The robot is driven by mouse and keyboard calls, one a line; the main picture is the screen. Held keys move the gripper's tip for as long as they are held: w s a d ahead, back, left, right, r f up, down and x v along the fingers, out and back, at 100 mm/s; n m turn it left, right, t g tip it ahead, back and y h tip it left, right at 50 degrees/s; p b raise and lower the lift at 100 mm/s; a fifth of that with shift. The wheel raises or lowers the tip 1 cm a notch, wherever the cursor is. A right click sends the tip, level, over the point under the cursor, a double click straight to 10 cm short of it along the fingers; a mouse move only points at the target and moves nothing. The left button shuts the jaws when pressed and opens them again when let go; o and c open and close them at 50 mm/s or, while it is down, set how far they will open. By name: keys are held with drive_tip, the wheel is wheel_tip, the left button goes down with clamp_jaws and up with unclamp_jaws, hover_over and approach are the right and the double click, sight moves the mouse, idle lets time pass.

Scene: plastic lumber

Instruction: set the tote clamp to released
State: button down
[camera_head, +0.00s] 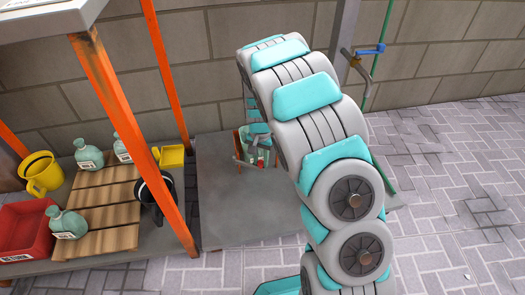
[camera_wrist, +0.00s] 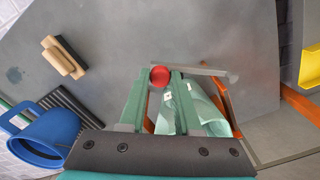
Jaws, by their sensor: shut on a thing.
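In the wrist view my gripper (camera_wrist: 160,78) has its two green fingers closed on a round red knob (camera_wrist: 160,76). A flat grey bar (camera_wrist: 205,70) runs to the right from beside the knob; it looks like the clamp's lever, but the join is hidden. A pale green, glassy-looking thing (camera_wrist: 211,112), perhaps the tote, shows behind and right of the fingers, with orange bars beside it. Its lower part is hidden by my gripper. In the head view my gripper (camera_head: 259,160) is small over the grey tabletop (camera_head: 225,215), and the clamp is too small to read whether it is released.
A blue can (camera_wrist: 40,140), a dark ribbed piece (camera_wrist: 70,103) and a wooden brush (camera_wrist: 63,57) lie left in the wrist view. An orange-posted rack (camera_head: 160,195) stands left in the head view, holding green bottles, a red bin (camera_head: 25,232) and a yellow can (camera_head: 41,174).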

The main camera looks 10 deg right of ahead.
drive_tip(key=s+a+m+p, duration=0.4)
drive_tip(key=a+m+p, duration=0.2)
drive_tip(key=m, duration=0.5)
drive_tip(key=shift+s+a+p, duration=0.3)
drive_tip(key=shift+a, duration=1.1)
drive_tip(key=c, duration=0.6)
unclamp_jaws()
drive_tip(key=shift+r, duration=0.1)
